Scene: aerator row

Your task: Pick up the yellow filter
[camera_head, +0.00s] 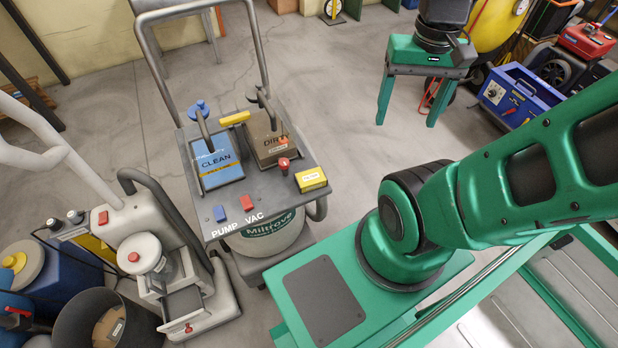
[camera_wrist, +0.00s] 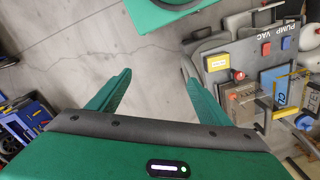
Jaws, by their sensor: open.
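A small yellow box (camera_head: 311,180) with a pale label on top sits on the right front corner of the grey top plate of the pump-vac cart. I take it as the yellow filter; its label is too small to read surely. In the wrist view the yellow box (camera_wrist: 217,62) lies right of my fingers. My green gripper (camera_head: 410,120) hangs above the floor, beyond and to the right of the cart. In the wrist view my gripper (camera_wrist: 159,76) has its two fingers wide apart, with only floor between them. It is not touching the box.
The cart plate (camera_head: 215,228) also bears a blue CLEAN box (camera_head: 218,162), a brown DIRTY box (camera_head: 268,148), a red knob (camera_head: 283,165) and red and blue blocks. Tall handle bars rise behind.

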